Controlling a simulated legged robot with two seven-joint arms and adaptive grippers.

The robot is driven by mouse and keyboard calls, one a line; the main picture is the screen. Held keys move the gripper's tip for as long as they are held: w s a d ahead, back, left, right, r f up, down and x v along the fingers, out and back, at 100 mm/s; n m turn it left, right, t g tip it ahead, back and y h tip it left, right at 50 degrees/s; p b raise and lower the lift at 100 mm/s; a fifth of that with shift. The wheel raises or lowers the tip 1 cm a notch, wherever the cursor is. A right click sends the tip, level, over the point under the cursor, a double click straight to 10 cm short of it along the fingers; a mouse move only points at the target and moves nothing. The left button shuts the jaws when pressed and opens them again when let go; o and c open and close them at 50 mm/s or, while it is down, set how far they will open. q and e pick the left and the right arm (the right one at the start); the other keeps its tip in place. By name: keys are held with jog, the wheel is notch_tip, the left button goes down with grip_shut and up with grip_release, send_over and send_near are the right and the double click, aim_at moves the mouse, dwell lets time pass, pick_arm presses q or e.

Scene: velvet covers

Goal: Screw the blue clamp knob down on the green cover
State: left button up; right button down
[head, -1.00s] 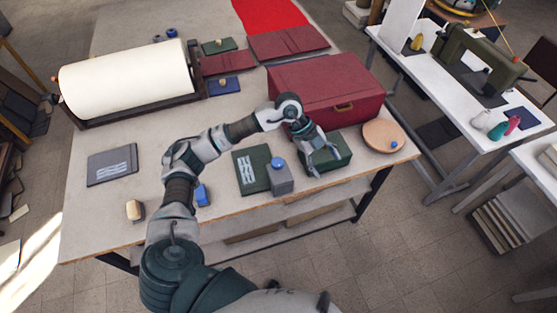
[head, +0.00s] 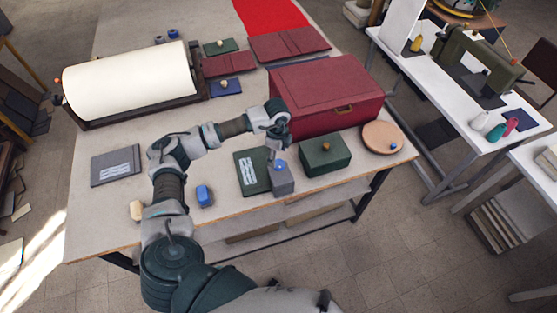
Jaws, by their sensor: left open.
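The green cover (head: 248,175) with a pale label lies flat near the table's front edge. A grey block (head: 283,185) with the blue clamp knob (head: 280,166) on top stands at the cover's right edge; I cannot tell whether it presses on the cover. My left gripper (head: 275,154) is open, pointing down just above the blue knob. Its fingers are small and partly hidden by its own wrist, so I cannot tell whether they touch the knob. My right gripper is not in view.
A green box (head: 325,158) with an orange knob stands right of the grey block, before a large red case (head: 325,95). A round wooden board (head: 380,138) lies further right.

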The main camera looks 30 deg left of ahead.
aim_at(278, 164)
pick_arm(q)
jog(key=f, duration=0.4)
jog(key=shift+a, duration=0.2)
jog(key=shift+w+d+f+p, duration=0.1)
jog(key=shift+d+f+p, duration=0.1)
jog(key=shift+f+p, duration=0.1)
jog(key=shift+d, duration=0.7)
jog(key=shift+c, duration=0.5)
jog(key=c, duration=0.4)
jog(key=shift+a, duration=0.3)
jog(key=c, duration=0.7)
jog(key=shift+o, duration=0.2)
jog(key=shift+a, duration=0.1)
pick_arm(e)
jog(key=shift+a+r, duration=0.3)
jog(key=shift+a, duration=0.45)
